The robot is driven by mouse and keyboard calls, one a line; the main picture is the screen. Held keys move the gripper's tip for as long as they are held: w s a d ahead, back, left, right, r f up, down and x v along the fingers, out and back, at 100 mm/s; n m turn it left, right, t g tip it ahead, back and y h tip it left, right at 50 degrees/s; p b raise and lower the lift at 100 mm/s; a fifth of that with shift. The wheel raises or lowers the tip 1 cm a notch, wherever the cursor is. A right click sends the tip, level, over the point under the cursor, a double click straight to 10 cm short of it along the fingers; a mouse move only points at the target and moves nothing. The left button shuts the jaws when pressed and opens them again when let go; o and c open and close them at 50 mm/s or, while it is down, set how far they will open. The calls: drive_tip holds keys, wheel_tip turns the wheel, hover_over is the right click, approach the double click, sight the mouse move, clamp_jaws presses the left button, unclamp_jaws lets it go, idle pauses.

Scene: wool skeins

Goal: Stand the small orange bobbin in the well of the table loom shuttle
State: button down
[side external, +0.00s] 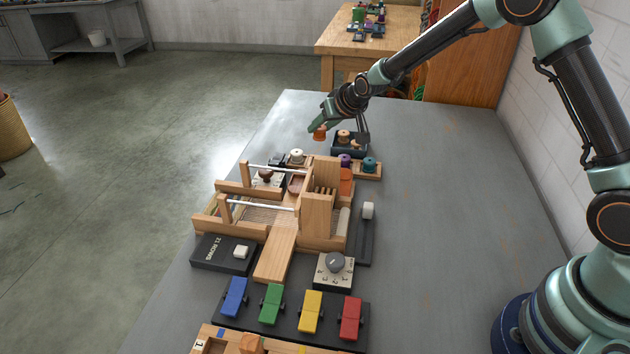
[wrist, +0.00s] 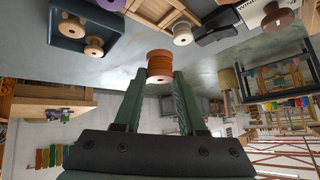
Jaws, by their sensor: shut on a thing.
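My gripper (side external: 319,128) is at the far end of the table, shut on the small orange bobbin (side external: 319,134) and holding it above the table, left of the dark tray. In the wrist view the bobbin (wrist: 160,68) sits between the two green fingertips (wrist: 160,80), its round end facing the camera. The wooden table loom (side external: 318,215) stands nearer, in the middle of the table. I cannot make out the shuttle's well for certain; the loom's frame hides part of that area.
A dark tray (side external: 338,151) holds tan bobbins. A wooden rack (side external: 371,177) carries purple and teal spools. A white spool (side external: 297,157) stands behind the loom. Coloured pedals (side external: 270,303) and a dial box (side external: 334,268) lie in front. The table's right side is clear.

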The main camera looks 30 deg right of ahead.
drive_tip(key=shift+f, duration=3.9)
drive_tip(key=shift+f, duration=0.1)
drive_tip(key=shift+c, duration=2.4)
unclamp_jaws()
